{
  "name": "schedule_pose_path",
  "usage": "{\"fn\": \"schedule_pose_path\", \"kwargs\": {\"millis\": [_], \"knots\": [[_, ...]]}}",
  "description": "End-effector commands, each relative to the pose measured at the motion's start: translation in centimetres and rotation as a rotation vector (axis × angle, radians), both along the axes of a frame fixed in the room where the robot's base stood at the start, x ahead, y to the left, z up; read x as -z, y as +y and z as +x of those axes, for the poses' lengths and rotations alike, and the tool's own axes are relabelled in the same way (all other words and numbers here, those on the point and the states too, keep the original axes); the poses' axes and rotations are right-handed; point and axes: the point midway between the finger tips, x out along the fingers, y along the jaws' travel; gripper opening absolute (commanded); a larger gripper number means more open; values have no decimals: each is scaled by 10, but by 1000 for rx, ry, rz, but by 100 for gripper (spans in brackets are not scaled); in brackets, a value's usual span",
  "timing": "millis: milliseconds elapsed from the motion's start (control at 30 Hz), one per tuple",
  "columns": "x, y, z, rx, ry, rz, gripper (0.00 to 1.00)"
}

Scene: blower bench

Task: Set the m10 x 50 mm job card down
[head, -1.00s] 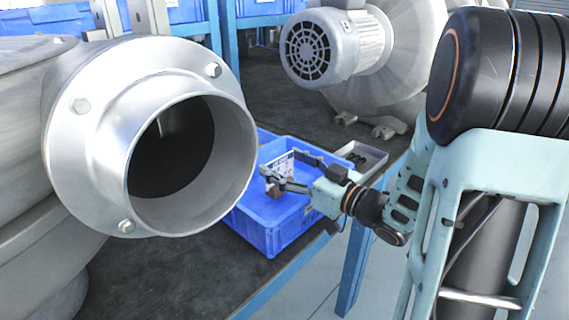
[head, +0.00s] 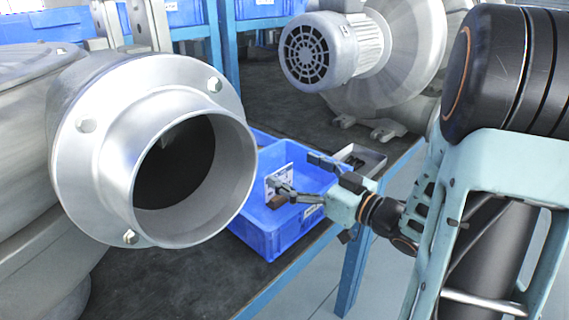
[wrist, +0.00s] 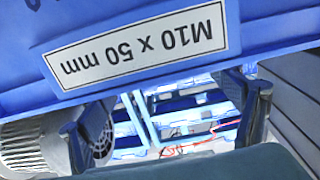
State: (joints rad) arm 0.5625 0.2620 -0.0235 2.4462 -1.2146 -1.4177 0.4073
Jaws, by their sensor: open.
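The job card (head: 277,181) is a small white printed card in the head view, upright within the blue bin (head: 262,240), its print too small to read there. My gripper (head: 293,171) is open above the bin, its near finger in front of the card's lower part. I cannot tell whether finger and card touch. A small brown block (head: 277,202) shows just below that fingertip. In the wrist view, the bin wall (wrist: 275,25) carries a white label (wrist: 145,45) reading "M10 x 50 mm", upside down. The card cannot be made out between the fingers there.
A large grey flanged pipe (head: 75,140) stands left of the bin. A motor and blower (head: 325,50) stand behind. A grey tray (head: 365,160) with dark parts lies beside the bin on the bench (head: 165,280), near its blue edge. Bare dark bench lies in front.

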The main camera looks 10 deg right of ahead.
Motion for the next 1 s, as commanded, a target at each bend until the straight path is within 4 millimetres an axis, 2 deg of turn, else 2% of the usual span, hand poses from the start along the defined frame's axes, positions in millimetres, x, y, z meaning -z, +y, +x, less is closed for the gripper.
{"fn": "schedule_pose_path", "kwargs": {"millis": [33,200,400,600,1000], "knots": [[-2,-9,-10,6,1,-1,85],[-1,-30,-41,5,1,1,85],[0,-45,-64,2,0,0,85],[0,-49,-71,-1,-1,1,85],[0,-48,-71,-1,-1,1,85]]}}
